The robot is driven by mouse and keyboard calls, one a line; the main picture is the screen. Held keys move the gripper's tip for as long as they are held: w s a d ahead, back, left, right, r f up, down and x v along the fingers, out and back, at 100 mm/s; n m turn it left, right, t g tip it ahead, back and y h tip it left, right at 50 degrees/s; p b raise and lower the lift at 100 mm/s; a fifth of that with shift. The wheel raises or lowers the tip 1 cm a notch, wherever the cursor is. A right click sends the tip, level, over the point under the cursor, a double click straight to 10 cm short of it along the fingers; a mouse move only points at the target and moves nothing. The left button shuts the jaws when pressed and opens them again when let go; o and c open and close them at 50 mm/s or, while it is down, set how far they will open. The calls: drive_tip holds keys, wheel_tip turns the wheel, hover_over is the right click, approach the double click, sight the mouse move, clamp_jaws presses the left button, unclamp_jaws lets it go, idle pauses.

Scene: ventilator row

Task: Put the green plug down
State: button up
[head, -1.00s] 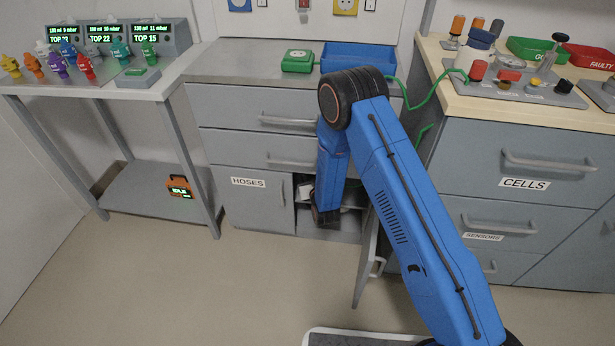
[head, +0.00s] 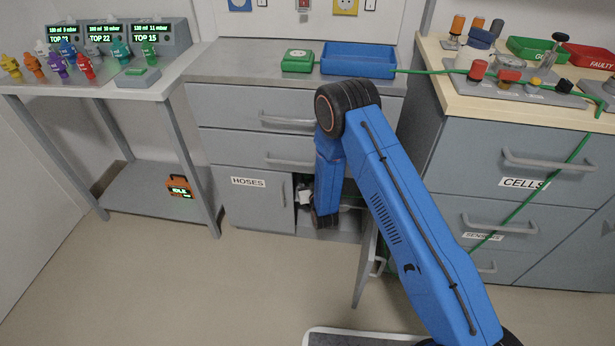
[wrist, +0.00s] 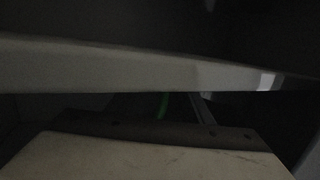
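I cannot make out the green plug itself in either view. A green cord (head: 540,185) runs from the blue tray (head: 358,62) across the right bench, over its front edge and slantwise down past the drawers until it goes behind my arm. My arm reaches down to the open cabinet compartment under the middle counter. My gripper (head: 325,217) is at the compartment's mouth, mostly hidden by the arm and shadow. The wrist view is very dark; a small green streak (wrist: 163,105) shows beyond a pale flat surface (wrist: 140,160). Whether the fingers hold anything does not show.
The cabinet door (head: 366,262) stands open to the right of my forearm. A green box (head: 297,61) sits left of the blue tray. Green (head: 537,48) and red (head: 588,56) bins stand on the right bench. The floor at left is clear.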

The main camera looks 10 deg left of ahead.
drive_tip(key=shift+r, duration=0.2)
drive_tip(key=v, duration=1.2)
drive_tip(key=shift+s, duration=0.15)
